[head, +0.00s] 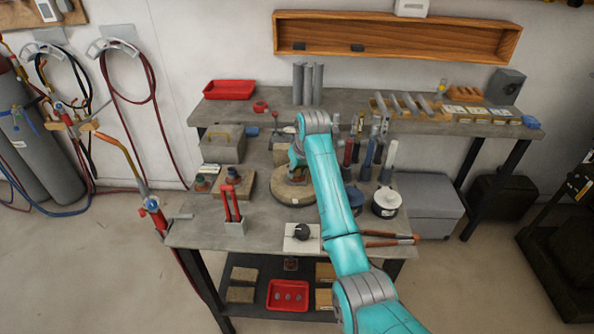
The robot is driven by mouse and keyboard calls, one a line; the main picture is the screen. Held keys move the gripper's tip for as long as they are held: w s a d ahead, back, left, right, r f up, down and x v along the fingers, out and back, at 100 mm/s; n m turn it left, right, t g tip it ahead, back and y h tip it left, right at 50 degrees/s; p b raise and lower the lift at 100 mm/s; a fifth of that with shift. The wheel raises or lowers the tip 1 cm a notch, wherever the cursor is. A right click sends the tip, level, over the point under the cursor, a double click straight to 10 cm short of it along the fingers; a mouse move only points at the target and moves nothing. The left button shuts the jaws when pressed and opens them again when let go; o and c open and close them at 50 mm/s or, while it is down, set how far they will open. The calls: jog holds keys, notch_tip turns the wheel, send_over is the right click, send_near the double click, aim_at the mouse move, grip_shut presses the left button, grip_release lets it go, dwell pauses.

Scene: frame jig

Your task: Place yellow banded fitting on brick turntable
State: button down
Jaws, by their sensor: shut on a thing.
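The brick turntable (284,195) is a round, pale brown disc on the grey bench, left of my teal arm. My arm reaches over the bench, and its forearm covers the turntable's right side. My gripper (297,168) shows only in small part beside the forearm, pointing down over the turntable. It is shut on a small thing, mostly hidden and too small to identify. I cannot tell whether that thing touches the turntable. No yellow band can be made out on it.
Left of the turntable are wooden blocks with fittings (232,178), a red-handled tool (231,205) and a grey box (222,148). A black-knobbed white box (301,236) stands in front. A white round tin (386,203) and upright tools stand right of my arm.

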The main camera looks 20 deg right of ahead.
jog(key=shift+f, duration=0.1)
jog(key=c, duration=0.9)
grip_release()
jog(key=shift+v, duration=6.15)
